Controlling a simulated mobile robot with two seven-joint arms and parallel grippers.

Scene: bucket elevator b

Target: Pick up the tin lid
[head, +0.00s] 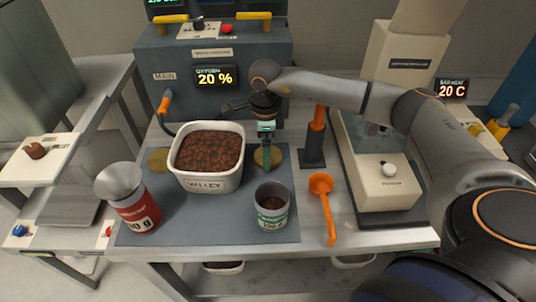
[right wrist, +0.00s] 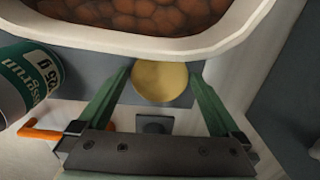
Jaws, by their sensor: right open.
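A round gold tin lid (head: 277,158) lies flat on the grey mat, right of the white tub of brown beans. My right gripper (head: 266,165) is open over it and hides part of it in the head view. In the right wrist view the lid (right wrist: 160,82) shows whole between the two green fingers of the gripper (right wrist: 160,74), with a gap on each side; I cannot tell the exact height. A second, similar gold disc (head: 158,161) lies left of the tub. My left gripper is not in view.
The bean tub (head: 208,183) stands close beside the lid. An open green-labelled tin (head: 271,212) and an orange scoop (head: 326,208) are in front. A red tin (head: 138,213) with a metal funnel stands left. A black stand with an orange handle (head: 315,140) is right of the lid.

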